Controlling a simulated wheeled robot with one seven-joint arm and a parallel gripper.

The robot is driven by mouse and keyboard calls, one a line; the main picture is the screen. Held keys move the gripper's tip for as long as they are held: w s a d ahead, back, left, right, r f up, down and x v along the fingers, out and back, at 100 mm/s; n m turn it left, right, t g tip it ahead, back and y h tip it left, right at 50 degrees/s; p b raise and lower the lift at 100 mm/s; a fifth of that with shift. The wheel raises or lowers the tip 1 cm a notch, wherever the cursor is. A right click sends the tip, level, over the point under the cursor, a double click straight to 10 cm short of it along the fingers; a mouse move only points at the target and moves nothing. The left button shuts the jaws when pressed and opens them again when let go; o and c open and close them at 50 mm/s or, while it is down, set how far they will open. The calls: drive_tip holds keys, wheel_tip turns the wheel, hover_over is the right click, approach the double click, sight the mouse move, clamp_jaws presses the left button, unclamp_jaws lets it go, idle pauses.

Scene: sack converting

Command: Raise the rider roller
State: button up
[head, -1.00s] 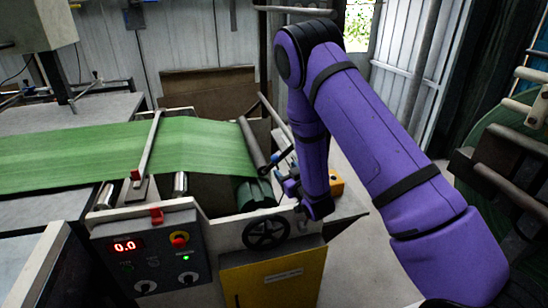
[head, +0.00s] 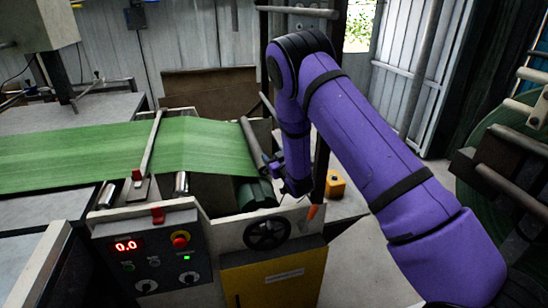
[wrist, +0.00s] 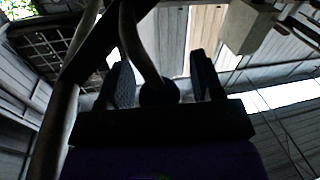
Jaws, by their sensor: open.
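The rider roller (head: 252,143) is a grey bar at the right end of the green web (head: 190,145), above a dark green lower roller (head: 255,195). My gripper (head: 271,166) is at the near end of the rider roller, partly hidden by my own wrist. In the wrist view my gripper (wrist: 162,85) is open, one dark finger on each side. A dark round knob (wrist: 158,93) on a curved rod (wrist: 140,45) shows between the fingers. I cannot tell whether the fingers touch it.
A control panel (head: 150,258) with a red 0.0 display and a red stop button (head: 180,239) is on the near side. A black handwheel (head: 267,234) sits beside it, above a yellow door (head: 275,280).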

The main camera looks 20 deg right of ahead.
clamp_jaws()
drive_tip(key=shift+r+m, duration=0.3)
drive_tip(key=d+r+m+t+h, duration=0.1)
drive_tip(key=d+r+m, duration=0.3)
drive_tip(key=r+m, duration=0.5)
drive_tip(key=shift+d+r+m+t+h, duration=0.35)
drive_tip(key=shift+m+t, duration=0.35)
drive_tip(key=shift+m, duration=1.3)
unclamp_jaws()
